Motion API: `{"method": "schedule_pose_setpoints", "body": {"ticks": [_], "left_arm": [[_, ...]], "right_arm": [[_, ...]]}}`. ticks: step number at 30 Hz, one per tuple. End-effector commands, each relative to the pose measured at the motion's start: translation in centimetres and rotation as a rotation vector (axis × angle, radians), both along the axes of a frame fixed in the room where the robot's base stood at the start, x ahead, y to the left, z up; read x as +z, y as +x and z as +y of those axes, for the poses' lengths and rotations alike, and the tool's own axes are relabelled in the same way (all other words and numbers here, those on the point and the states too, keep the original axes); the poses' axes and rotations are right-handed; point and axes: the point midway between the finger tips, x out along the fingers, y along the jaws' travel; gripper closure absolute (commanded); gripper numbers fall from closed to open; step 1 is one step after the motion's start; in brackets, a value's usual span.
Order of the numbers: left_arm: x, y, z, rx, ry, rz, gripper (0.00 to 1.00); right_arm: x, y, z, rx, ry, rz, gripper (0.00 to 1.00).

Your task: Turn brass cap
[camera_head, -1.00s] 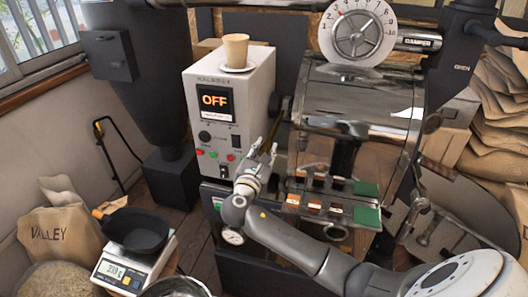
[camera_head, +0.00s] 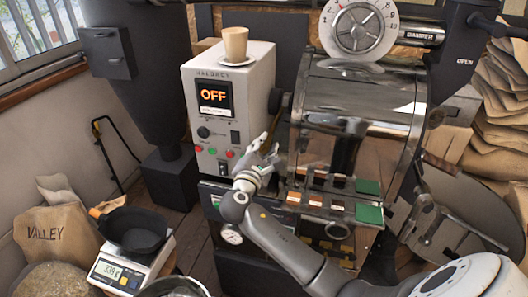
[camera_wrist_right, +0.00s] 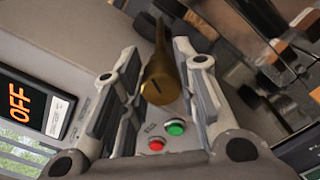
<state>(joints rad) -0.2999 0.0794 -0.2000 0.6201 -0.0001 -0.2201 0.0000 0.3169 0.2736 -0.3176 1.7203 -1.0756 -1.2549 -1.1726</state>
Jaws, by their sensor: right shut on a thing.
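The brass cap (camera_wrist_right: 160,82) shows in the right wrist view as a rounded brass piece with a dark slot-like mark, between the two fingers of my right gripper (camera_head: 269,146). The gripper is shut on it. In the head view the gripper is at the right side of the white control box, in front of the roaster drum; the cap cannot be made out there, hidden by the fingers. My left gripper is in neither view.
The shiny roaster drum (camera_head: 360,95) stands close on the right, with a dial (camera_head: 359,28) above. A scale (camera_head: 130,268) with a black pan (camera_head: 134,231) is at lower left.

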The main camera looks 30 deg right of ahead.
Motion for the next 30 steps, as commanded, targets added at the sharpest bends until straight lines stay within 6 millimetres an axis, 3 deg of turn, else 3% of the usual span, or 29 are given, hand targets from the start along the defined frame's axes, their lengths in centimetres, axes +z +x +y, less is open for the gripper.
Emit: {"method": "schedule_pose_setpoints", "body": {"ticks": [30], "left_arm": [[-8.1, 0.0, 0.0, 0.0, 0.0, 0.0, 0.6]], "right_arm": [[-0.7, -0.1, -0.1, -0.003, 0.589, -0.686, 0.96]]}}
